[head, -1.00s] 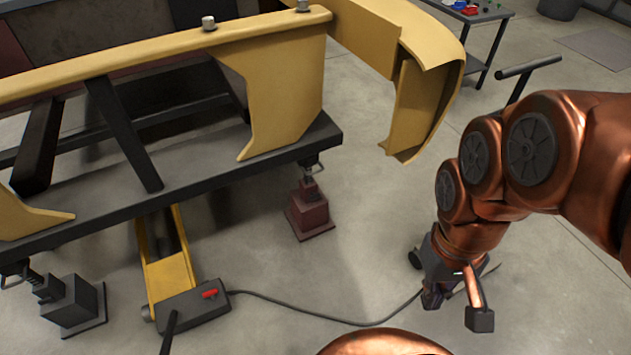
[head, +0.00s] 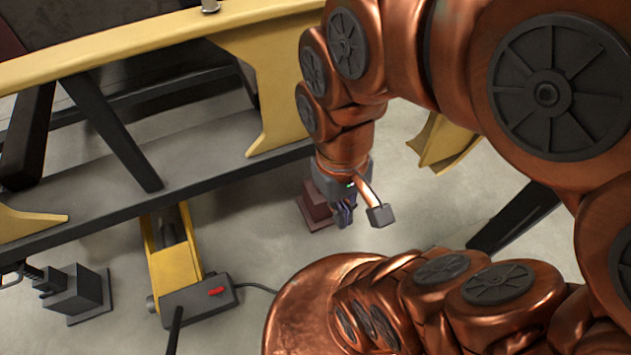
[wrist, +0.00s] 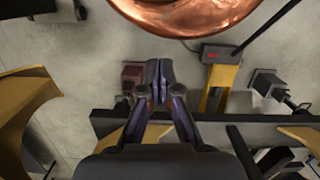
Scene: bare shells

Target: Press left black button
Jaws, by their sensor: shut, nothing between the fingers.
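I cannot make out a left black button in either view. A dark grey control box (head: 198,300) with a red switch (head: 216,291) sits on the floor at the lower left in the head view, at the end of a yellow jack arm. The box also shows in the wrist view (wrist: 218,53), at the upper right. My gripper (head: 343,220) points down, shut and empty, to the right of the box and apart from it. In the wrist view its shut fingertips (wrist: 158,75) are in the middle, beside a dark red block.
A yellow frame (head: 130,50) on a dark beam (head: 200,180) stands over the floor at the left. A dark red block (head: 318,207) stands behind my gripper, and a dark grey block (head: 75,290) at the lower left. A cable (head: 260,287) runs from the box.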

